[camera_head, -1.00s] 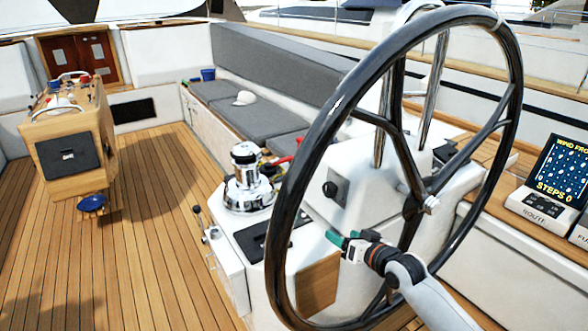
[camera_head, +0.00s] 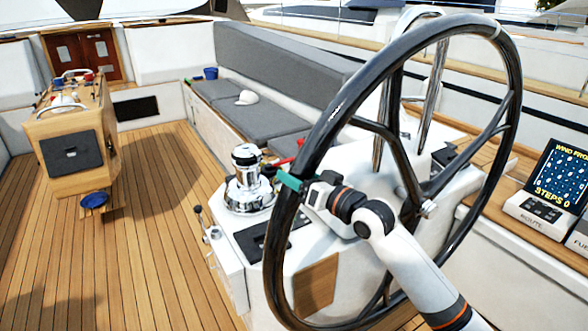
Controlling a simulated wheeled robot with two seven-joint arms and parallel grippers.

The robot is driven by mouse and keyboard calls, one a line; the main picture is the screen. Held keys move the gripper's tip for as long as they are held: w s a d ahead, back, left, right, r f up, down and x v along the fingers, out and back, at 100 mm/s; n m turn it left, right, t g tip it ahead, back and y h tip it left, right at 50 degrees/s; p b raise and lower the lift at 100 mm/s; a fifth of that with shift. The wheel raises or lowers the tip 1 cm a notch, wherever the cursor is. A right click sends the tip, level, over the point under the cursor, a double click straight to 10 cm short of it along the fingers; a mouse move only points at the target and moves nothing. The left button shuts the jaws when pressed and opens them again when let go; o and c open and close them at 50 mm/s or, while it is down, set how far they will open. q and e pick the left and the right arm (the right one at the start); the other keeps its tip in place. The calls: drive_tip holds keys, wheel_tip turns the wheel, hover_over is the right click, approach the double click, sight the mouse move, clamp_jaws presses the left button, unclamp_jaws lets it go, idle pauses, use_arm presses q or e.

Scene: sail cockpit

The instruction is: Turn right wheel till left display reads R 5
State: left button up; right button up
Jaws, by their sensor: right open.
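The right wheel (camera_head: 331,114) is a large black-rimmed steering wheel with dark spokes, standing upright in front of me. Its hub (camera_head: 428,209) is on a white pedestal. My right gripper (camera_head: 290,182) comes in from the lower right and is at the left side of the rim. Its teal fingertips overlap the rim and are open. I cannot tell whether they touch it. A screen (camera_head: 562,176) at the right edge, above the label ROUTE, reads STEPS 0. No display with an R reading shows. My left gripper is not in view.
A chrome winch (camera_head: 247,180) stands left of the wheel, close to my right gripper. A wooden cockpit table (camera_head: 72,152) stands at the left.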

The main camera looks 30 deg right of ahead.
sight(378, 61)
drive_tip(key=shift+x, duration=0.8)
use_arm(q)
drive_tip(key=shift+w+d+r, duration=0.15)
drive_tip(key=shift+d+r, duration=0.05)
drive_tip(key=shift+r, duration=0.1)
use_arm(e)
drive_tip(key=shift+w, duration=0.1)
